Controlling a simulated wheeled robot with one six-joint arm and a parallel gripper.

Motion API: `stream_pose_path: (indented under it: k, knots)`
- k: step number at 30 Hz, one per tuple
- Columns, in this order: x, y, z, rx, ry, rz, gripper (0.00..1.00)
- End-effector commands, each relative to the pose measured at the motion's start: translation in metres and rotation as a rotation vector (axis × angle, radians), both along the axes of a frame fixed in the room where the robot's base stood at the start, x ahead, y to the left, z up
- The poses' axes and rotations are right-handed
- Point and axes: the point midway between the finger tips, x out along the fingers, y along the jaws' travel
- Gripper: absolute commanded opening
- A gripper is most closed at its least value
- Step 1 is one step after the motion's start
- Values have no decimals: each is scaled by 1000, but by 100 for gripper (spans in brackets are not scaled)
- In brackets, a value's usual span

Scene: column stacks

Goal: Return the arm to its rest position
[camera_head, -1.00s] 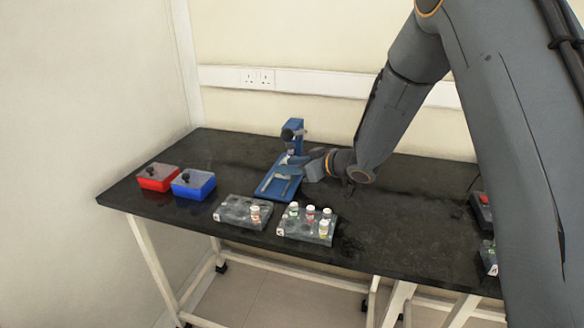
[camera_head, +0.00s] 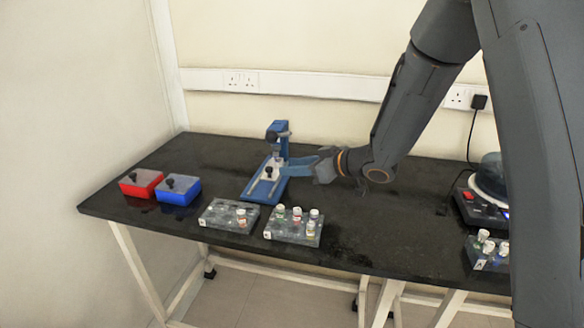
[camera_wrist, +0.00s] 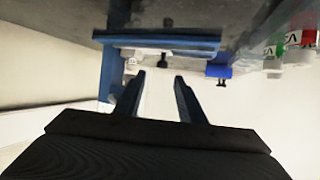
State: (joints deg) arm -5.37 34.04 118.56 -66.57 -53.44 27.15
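My arm (camera_head: 410,110) reaches down from the upper right over the dark table (camera_head: 370,235). My gripper (camera_head: 296,166) is beside a blue stand device (camera_head: 280,140) with a blue base plate. In the wrist view my two fingers (camera_wrist: 161,82) are apart, with nothing seen held between them. The blue device (camera_wrist: 165,42) shows beyond the fingertips there. I cannot tell from the head view whether the fingers touch it.
Two grey racks, one left (camera_head: 220,214) and one right (camera_head: 290,234), hold vials near the front edge. A red box (camera_head: 141,187) and a blue box (camera_head: 178,195) stand at left. A domed device (camera_head: 490,185) and another rack (camera_head: 482,260) stand at right. The table's middle right is clear.

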Motion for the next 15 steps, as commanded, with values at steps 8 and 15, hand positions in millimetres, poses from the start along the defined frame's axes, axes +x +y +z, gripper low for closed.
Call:
stream_pose_path:
  k: [8,15]
  knots:
    - [6,-16,4,-42,2,-72,36]
    - [-6,-125,6,-285,126,-457,36]
